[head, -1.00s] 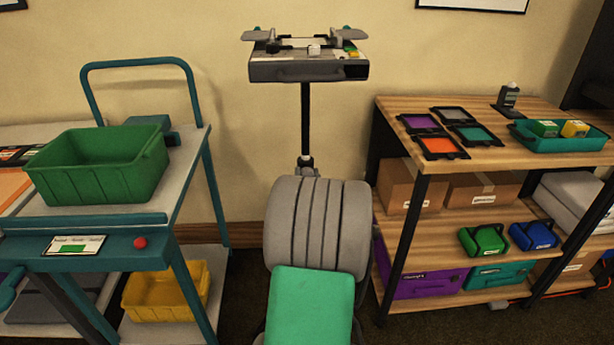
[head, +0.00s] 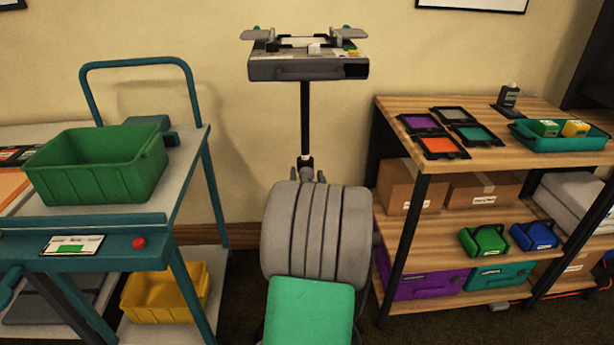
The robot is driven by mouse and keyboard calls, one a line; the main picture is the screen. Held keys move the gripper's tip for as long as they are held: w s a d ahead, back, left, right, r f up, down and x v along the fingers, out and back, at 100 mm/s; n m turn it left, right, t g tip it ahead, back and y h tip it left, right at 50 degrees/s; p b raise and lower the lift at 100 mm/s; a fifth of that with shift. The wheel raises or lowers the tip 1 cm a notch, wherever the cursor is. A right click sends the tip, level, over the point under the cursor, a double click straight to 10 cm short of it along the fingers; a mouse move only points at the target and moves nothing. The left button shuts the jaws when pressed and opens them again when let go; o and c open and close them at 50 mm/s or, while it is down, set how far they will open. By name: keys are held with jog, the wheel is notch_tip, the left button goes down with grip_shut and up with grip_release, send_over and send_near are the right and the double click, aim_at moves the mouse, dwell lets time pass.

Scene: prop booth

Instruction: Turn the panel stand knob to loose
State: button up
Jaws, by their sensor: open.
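The panel stand has a dark grey flat box (head: 308,71) on top of a thin black pole (head: 305,120), against the wall in the middle. Two grey side flaps and small white, green and yellow parts show on the box's top. A small grey and dark collar (head: 305,162) sits low on the pole; a knob cannot be clearly made out there. The stand's lower part and foot are hidden behind my grey ribbed arm link. My green arm link is in front of that.
A teal cart with a green bin (head: 98,165) and a yellow bin (head: 165,292) stands left. A wooden shelf (head: 485,150) with coloured trays, boxes and cases stands close on the right. A narrow floor gap lies left of my arm.

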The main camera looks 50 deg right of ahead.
jog(key=v, duration=0.7)
jog(key=shift+s, duration=0.15)
jog(key=shift+a+r, duration=0.1)
jog(key=shift+a, duration=0.05)
